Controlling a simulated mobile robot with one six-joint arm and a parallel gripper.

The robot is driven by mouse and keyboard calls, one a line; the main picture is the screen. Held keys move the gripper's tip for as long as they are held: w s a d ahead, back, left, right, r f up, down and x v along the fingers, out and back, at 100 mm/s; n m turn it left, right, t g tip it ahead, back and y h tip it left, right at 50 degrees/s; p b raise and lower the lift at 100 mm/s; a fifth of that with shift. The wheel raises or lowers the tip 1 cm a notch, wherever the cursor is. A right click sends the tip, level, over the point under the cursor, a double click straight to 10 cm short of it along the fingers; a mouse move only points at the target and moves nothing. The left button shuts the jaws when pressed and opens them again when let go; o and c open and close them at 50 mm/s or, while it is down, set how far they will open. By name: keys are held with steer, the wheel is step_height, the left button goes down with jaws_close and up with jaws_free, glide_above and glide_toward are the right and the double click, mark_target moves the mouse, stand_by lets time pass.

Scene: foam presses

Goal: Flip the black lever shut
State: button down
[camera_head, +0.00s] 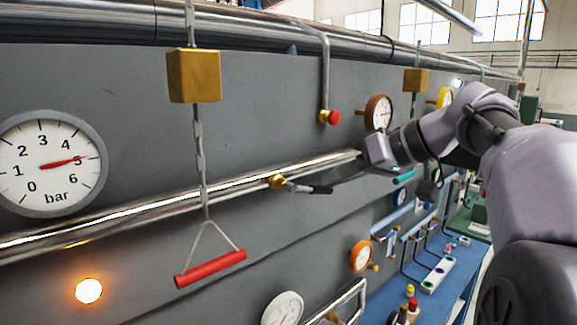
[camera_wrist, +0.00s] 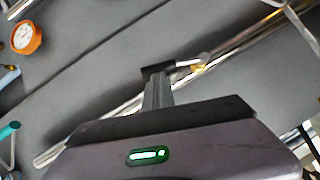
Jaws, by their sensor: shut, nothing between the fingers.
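The black lever (camera_head: 316,189) sits on a brass valve (camera_head: 277,182) on the shiny pipe. Its metal arm and black grip point right, roughly along the pipe. My gripper (camera_head: 337,183) reaches in from the right, its shut fingers empty, with the tips at the free end of the black grip. In the wrist view the black grip (camera_wrist: 158,69) lies right at the tips of my gripper (camera_wrist: 156,78), and the brass valve (camera_wrist: 197,68) is to its right. I cannot tell whether the fingers touch the grip.
A red pull handle (camera_head: 210,268) hangs on a chain left of the valve. A red knob (camera_head: 333,117) on a bent pipe is above. A pressure gauge (camera_head: 50,163) is at far left. An orange gauge (camera_head: 361,256) is below right. The grey wall around the lever is mostly bare.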

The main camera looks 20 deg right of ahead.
steer(key=s+a+f+m+y+b, duration=0.1)
steer(key=a+f+m+y+b, duration=0.3)
steer(key=f+m+y+b, duration=0.4)
steer(key=shift+s+a+f+m+t+y+b, duration=0.15)
steer(key=shift+s+a+m+t+y+b, duration=0.45)
steer(key=shift+b, duration=1.7)
steer(key=shift+w+d+h, duration=0.25)
steer(key=shift+h, duration=0.05)
